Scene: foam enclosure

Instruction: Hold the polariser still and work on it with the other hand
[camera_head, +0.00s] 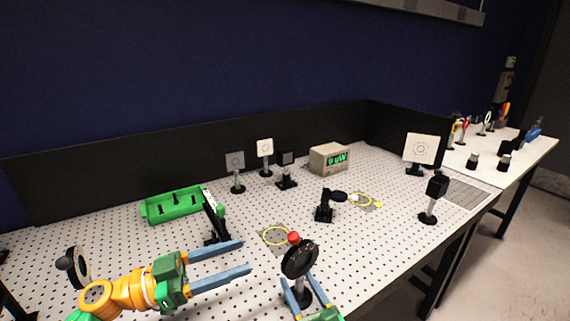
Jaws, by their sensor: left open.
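A black round optic on a post (300,258), which looks like the polariser, stands near the front of the perforated table. A red knob (294,238) shows at its top edge. My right gripper (301,285) comes from below, with its blue fingers on either side of the optic's lower part and post. The disc hides the fingertips, so I cannot tell whether they touch it. My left gripper (245,256) is open and empty to the left of the optic, its blue fingers pointing right.
A black tilted mount (214,220) stands just behind my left gripper, near a green tray (172,205). Several posts, a meter (329,158) and a black mount (324,208) stand farther back. Bare table lies right of the optic.

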